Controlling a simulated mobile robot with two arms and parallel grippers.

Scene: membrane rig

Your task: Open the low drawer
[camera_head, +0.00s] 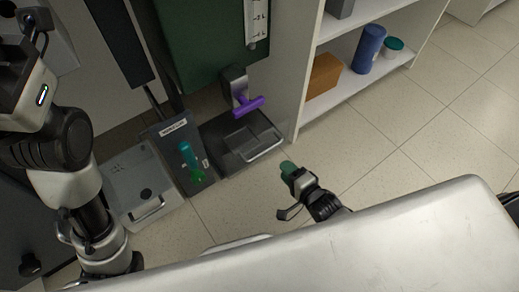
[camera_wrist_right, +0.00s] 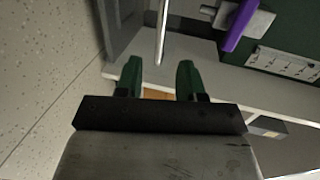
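Two low drawer-like units with bar handles stand at floor level in the head view. One is dark grey (camera_head: 226,131) with a silver handle (camera_head: 268,152); the other is light grey (camera_head: 120,185) with a handle (camera_head: 150,212). I cannot tell from labels which is the low drawer. My right gripper (camera_head: 288,168) is just right of the dark unit, apart from its handle. In the right wrist view its green fingers (camera_wrist_right: 159,78) are spread and empty. A silver bar (camera_wrist_right: 162,30) lines up with the gap between them, beyond the tips. My left gripper is out of view.
A purple-handled valve (camera_head: 248,105) hangs above the dark unit, below a dark green panel (camera_head: 203,45). A dark box (camera_head: 165,135) with a teal and green piece (camera_head: 189,158) stands between the units. White shelves (camera_head: 352,85) stand right; the tiled floor (camera_head: 400,180) is clear.

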